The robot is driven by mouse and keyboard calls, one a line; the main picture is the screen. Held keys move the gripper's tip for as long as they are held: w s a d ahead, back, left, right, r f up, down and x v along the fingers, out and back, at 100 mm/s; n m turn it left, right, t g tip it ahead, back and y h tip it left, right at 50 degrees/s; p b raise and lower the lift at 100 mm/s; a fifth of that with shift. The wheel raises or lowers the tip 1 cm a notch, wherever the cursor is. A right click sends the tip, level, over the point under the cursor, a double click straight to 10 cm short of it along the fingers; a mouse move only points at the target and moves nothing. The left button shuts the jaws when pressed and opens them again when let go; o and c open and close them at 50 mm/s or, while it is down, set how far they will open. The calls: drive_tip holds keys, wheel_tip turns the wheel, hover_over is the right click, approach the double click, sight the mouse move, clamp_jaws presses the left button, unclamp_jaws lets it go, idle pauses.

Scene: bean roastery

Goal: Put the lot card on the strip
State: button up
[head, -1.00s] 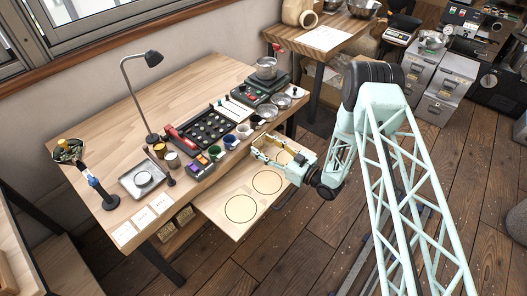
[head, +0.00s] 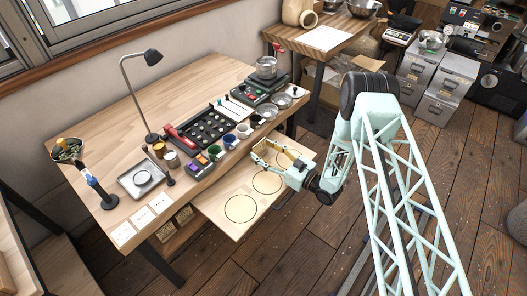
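Several white cards with faint marks lie in a row at the table's front left corner, one of them a white card (head: 142,216). I cannot tell which is the lot card, or make out a separate strip under them. More pale card-like pieces (head: 236,107) lie beside the black tray, too small to read. My gripper (head: 261,151) is over the pull-out board at the table's front right, well to the right of the front cards. Its fingers look spread apart, and I see nothing clearly held between them.
The pull-out board (head: 222,222) has round outlines and is otherwise bare. A desk lamp (head: 152,57) stands behind. The back left tabletop is clear.

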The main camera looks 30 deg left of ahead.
drive_tip(key=shift+o, duration=1)
drive_tip(key=shift+r, duration=0.15)
drive_tip(key=shift+d, duration=0.15)
drive_tip(key=shift+s+d+p, duration=0.2)
drive_tip(key=shift+d, duration=1.75)
drive_tip(key=shift+s+d+p, duration=0.2)
drive_tip(key=shift+s+d, duration=0.05)
drive_tip(key=shift+d, duration=1.7)
drive_tip(key=shift+s+d+p, duration=0.2)
drive_tip(key=shift+d, duration=1.75)
drive_tip(key=shift+w+r, duration=0.1)
drive_tip(key=shift+w, duration=0.05)
